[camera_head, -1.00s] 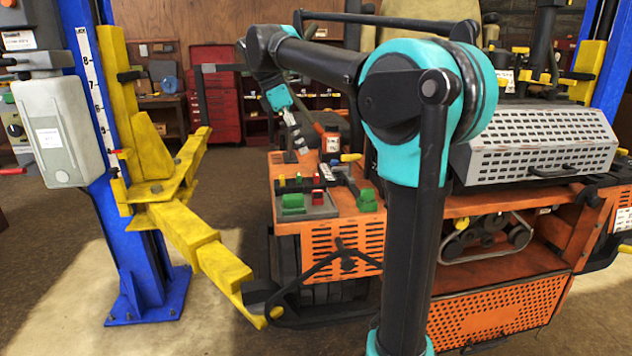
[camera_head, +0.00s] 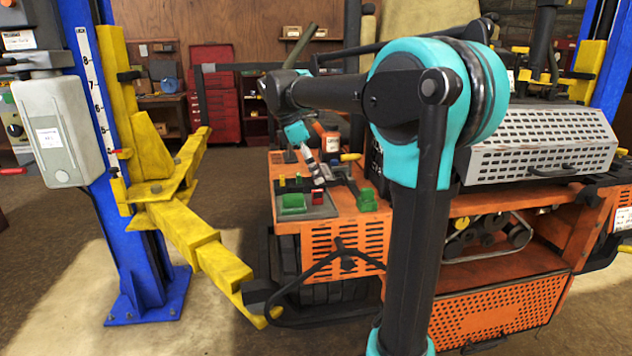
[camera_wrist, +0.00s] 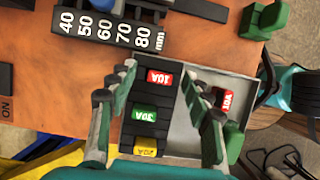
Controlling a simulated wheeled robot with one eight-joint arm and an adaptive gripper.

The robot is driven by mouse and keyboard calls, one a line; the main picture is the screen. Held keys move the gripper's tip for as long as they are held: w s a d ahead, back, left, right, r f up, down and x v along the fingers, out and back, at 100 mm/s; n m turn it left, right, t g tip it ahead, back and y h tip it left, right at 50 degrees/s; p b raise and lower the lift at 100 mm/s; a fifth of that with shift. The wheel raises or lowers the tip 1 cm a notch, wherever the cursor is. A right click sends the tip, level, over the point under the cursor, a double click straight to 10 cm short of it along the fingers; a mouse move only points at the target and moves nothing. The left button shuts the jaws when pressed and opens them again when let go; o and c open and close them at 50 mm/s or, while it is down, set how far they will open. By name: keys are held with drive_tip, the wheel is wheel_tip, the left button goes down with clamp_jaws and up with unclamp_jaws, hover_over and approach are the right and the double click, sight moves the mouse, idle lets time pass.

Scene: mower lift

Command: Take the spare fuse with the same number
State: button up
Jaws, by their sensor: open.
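In the wrist view, a tray (camera_wrist: 182,138) holds a column of labelled fuses: a red one (camera_wrist: 160,77) that appears to read 10A, a green one (camera_wrist: 145,113) reading 30A, and a yellow one (camera_wrist: 148,145) that appears to read 20A. Another red fuse (camera_wrist: 227,100), with a sideways label that appears to read 10A, lies apart at the right. My gripper (camera_wrist: 162,78) is open and empty, its fingers either side of the column's red fuse in the picture. Its height above is unclear. In the head view, my gripper (camera_head: 318,178) is over the tray (camera_head: 316,212).
An orange-and-white bottle (camera_head: 332,143) stands behind. A yellow lift arm (camera_head: 205,250) reaches in from the left.

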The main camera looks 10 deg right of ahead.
drive_tip(key=c, duration=0.8)
drive_tip(key=shift+c, duration=0.2)
drive_tip(key=shift+r, duration=0.1)
